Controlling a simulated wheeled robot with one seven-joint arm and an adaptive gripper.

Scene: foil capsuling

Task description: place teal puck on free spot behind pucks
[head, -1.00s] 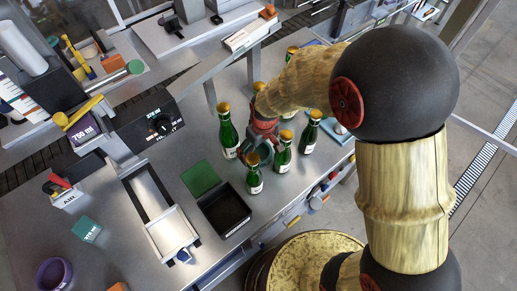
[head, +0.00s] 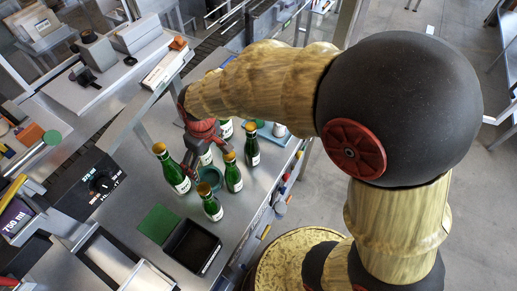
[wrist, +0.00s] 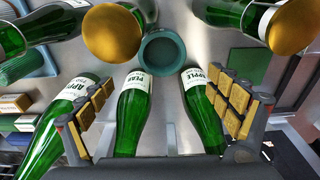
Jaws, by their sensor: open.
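The teal puck (head: 210,176) stands among green bottles with gold caps. It shows as a dark teal round disc with a raised rim in the wrist view (wrist: 163,53). My red gripper (head: 199,160) is over the bottle group, just above and left of the puck in the head view. In the wrist view its fingers (wrist: 160,85) are spread wide and empty, with the puck beyond their tips and apart from them. No other pucks can be clearly made out in the head view.
Green bottles stand close around: left (head: 172,170), right (head: 232,175) and front (head: 211,205). A green square mat (head: 158,223) and a black tray (head: 192,247) lie in front. A blue tray (head: 268,130) is at the right. Bare metal table shows left of the bottles.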

